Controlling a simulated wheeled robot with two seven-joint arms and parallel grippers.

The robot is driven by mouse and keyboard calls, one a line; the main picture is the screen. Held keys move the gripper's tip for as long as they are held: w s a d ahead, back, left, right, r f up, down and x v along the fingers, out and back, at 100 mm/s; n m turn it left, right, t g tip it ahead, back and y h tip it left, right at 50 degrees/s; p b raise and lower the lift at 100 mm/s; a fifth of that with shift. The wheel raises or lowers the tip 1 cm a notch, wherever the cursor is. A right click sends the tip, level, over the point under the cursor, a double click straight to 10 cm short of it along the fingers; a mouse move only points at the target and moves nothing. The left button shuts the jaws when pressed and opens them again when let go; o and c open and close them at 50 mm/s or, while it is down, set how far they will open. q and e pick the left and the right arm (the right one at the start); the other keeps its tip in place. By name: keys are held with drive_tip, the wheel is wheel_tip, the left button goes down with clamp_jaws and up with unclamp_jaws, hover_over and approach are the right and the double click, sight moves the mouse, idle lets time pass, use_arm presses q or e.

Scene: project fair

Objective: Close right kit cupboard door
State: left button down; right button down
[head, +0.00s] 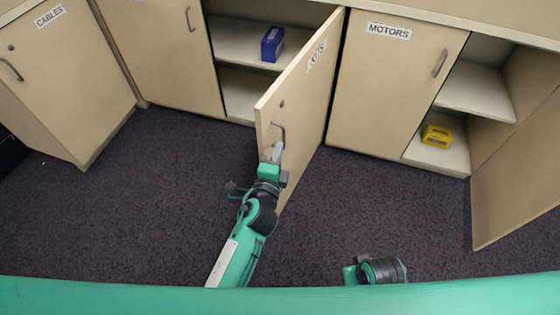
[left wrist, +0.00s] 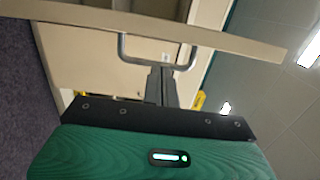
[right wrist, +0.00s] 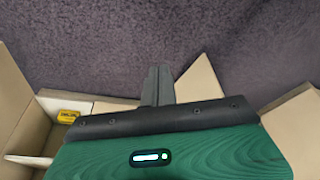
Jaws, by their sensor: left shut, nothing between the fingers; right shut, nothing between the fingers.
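The right kit cupboard door (head: 300,95) stands wide open in the head view, swung out from its hinge side on the right, with a slanted label that seems to read KITS. Its bar handle (head: 282,132) is near the free edge and also shows in the left wrist view (left wrist: 125,48). My left gripper (head: 277,152) is shut, with its fingertips close by the handle and nothing between them. Whether they touch the handle or door, I cannot tell. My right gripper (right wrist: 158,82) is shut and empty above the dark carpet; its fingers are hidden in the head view.
The open cupboard holds a blue box (head: 272,44) on its shelf. The MOTORS door (head: 385,80) is closed. Right of it, an open compartment holds a yellow box (head: 436,136), with another open door (head: 515,185) standing out. The CABLES cupboard (head: 65,80) is at left. Carpet (head: 150,210) is clear.

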use_arm(q)
drive_tip(key=shift+w+a, duration=0.25)
drive_tip(key=shift+a, duration=0.3)
drive_tip(key=shift+w+a, duration=0.25)
drive_tip(key=shift+a, duration=0.25)
drive_tip(key=shift+w+a, duration=0.1)
drive_tip(key=shift+a, duration=0.05)
